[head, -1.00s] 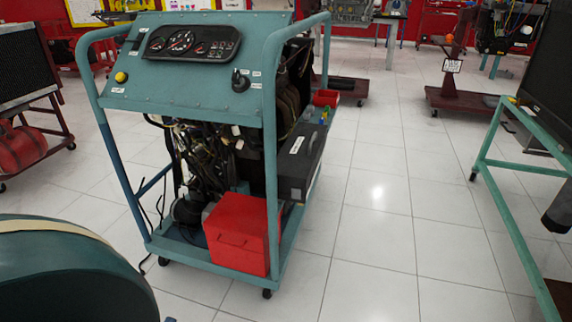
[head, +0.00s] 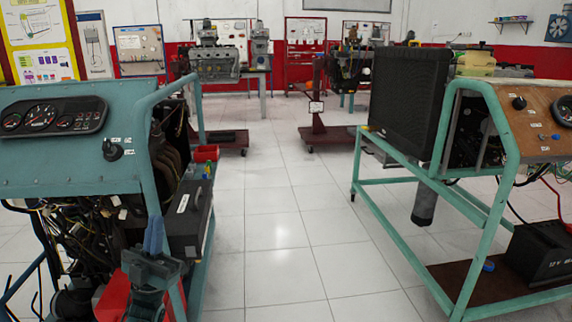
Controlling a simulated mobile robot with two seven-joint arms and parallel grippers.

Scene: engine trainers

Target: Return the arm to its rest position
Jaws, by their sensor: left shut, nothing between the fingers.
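My left gripper (head: 153,236) shows at the lower left of the head view, with its blue fingers pointing up and pressed together. It is shut and empty. It appears in front of the teal engine trainer (head: 75,155), overlapping the red box (head: 112,298) and the trainer's frame. I cannot tell whether it touches them. My right gripper is not in view.
The left trainer carries a gauge panel (head: 52,117), loose wiring and a black case (head: 187,218). A second green-framed trainer (head: 447,175) with a radiator (head: 407,97) and a battery (head: 545,253) stands at right. White tiled floor (head: 275,230) between them is clear.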

